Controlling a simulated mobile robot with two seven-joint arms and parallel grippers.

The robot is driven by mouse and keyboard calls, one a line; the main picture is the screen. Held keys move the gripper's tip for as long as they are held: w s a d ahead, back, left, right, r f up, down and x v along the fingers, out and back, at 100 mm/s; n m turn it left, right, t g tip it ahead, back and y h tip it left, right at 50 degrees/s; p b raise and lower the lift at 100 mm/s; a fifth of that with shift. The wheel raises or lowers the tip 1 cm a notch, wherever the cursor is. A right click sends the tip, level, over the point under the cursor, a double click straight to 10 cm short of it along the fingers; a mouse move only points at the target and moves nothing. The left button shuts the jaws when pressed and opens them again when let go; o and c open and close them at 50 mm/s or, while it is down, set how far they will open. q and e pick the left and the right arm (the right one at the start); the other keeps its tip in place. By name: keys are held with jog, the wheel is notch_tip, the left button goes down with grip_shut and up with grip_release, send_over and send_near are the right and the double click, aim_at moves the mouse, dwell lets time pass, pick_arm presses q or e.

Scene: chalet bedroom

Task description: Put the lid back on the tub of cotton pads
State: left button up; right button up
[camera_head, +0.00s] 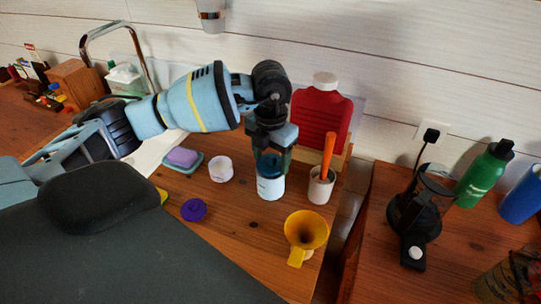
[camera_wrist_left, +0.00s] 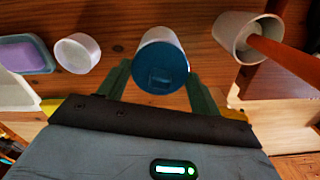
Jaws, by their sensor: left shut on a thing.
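The white tub (camera_head: 270,188) stands upright on the wooden desk, with small print on its side; its white wall also shows in the wrist view (camera_wrist_left: 158,36). A round blue lid (camera_wrist_left: 162,74) is at the tub's mouth, level or nearly so. My left gripper (camera_head: 271,150) points down from above, its fingers on either side of the lid, shut on it. In the wrist view the dark fingers flank the blue disc. Whether the lid is fully seated cannot be told. The cotton pads are hidden. My right gripper is not in view.
A white cup (camera_head: 319,188) with an orange-handled tool stands close right. A small white pot (camera_head: 220,168) and a purple disc (camera_head: 193,209) are left. A yellow funnel (camera_head: 306,230) is in front. A red bottle (camera_head: 322,112) stands behind. A gap separates the right-hand table.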

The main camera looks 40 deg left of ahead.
pick_arm(q)
jog(key=o, duration=1.3)
jog(key=shift+c, duration=0.2)
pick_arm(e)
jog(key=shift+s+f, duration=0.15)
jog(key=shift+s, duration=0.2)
pick_arm(q)
jog(key=shift+r+p, duration=0.6)
jog(key=shift+r, duration=0.55)
jog(key=shift+r+p, duration=0.5)
jog(key=shift+r, duration=0.55)
jog(key=shift+r+p, duration=0.55)
jog(key=shift+r, duration=0.8)
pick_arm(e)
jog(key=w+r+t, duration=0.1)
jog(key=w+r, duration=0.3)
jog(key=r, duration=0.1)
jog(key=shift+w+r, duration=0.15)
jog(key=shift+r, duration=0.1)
pick_arm(q)
jog(key=shift+f, duration=0.1)
jog(key=shift+c, duration=0.4)
